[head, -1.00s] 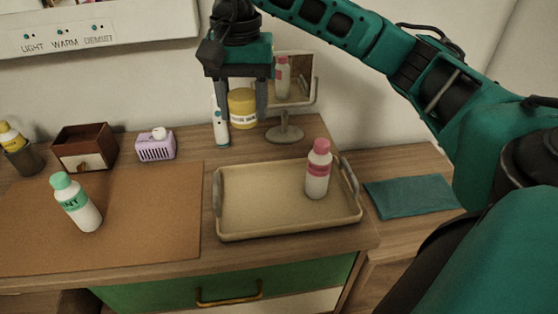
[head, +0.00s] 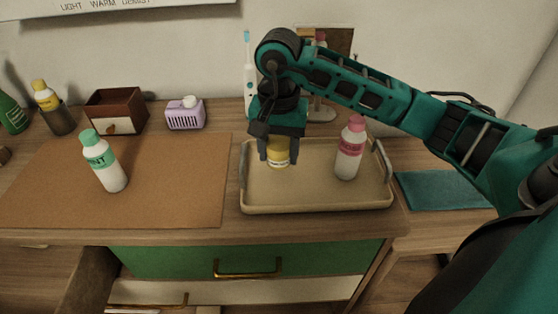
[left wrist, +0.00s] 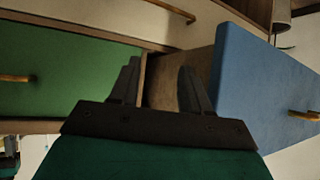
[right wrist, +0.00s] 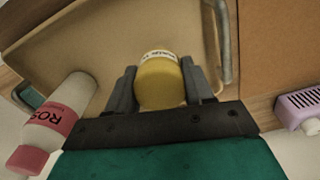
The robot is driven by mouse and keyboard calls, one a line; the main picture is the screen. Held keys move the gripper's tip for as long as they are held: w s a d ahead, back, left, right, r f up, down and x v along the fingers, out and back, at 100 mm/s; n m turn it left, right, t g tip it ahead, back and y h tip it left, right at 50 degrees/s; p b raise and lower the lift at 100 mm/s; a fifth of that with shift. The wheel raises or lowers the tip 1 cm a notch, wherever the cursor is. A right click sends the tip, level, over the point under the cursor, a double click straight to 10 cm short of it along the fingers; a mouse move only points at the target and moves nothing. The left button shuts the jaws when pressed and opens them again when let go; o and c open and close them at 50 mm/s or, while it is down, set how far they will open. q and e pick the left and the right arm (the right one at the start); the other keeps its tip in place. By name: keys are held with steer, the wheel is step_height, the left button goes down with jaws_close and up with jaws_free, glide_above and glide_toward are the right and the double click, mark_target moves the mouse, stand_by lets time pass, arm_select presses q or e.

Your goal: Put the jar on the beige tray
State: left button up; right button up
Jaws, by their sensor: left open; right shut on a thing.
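The yellow jar (head: 279,152) with a white label band is between the fingers of my right gripper (head: 278,158), which is shut on it. In the head view it appears over the left part of the beige tray (head: 310,200); I cannot tell whether it touches the tray floor. The right wrist view shows the jar (right wrist: 160,82) between both fingers, with the tray (right wrist: 110,50) behind it. My left gripper (left wrist: 160,95) is open and empty in the left wrist view, near a green drawer front and a blue panel.
A pink-capped bottle (head: 350,148) stands on the tray's right part. A green-capped bottle (head: 104,162) stands on the brown mat (head: 180,190). A purple box (head: 185,113), a toothbrush (head: 249,80) and a mirror (head: 322,105) are behind. A teal cloth (head: 445,190) lies right of the tray.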

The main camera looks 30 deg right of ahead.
mark_target(279, 163)
step_height(279, 163, down, 3)
steer(key=shift+r, duration=0.1)
steer(key=shift+f, duration=0.25)
steer(key=shift+f+b, duration=0.25)
steer(key=shift+b, duration=0.1)
steer(key=o, duration=1.1)
steer(key=shift+r, duration=0.1)
